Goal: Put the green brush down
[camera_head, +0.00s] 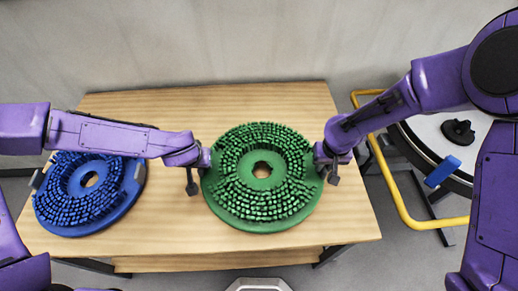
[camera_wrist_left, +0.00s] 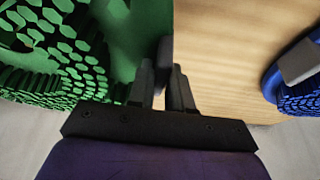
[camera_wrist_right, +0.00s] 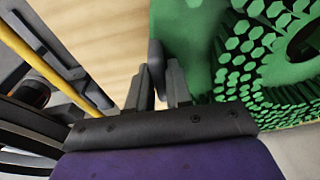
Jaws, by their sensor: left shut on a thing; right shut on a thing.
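The green brush (camera_head: 261,216), a round disc with bristles facing up and a hole in its middle, is level over the middle of the wooden table (camera_head: 165,108). I cannot tell whether its underside touches the tabletop. My left gripper (camera_head: 204,159) is shut on its left edge, at a small grey handle (camera_wrist_left: 165,58). My right gripper (camera_head: 322,158) is shut on its right edge, at another grey handle (camera_wrist_right: 155,62). The green disc fills one side of the left wrist view (camera_wrist_left: 140,35) and of the right wrist view (camera_wrist_right: 182,40).
A blue brush (camera_head: 72,222) lies on the table's left part, partly under my left arm. A yellow rail (camera_head: 392,187) and a round machine part with a blue block (camera_head: 442,171) stand right of the table. Bare wood shows behind and right of the green brush.

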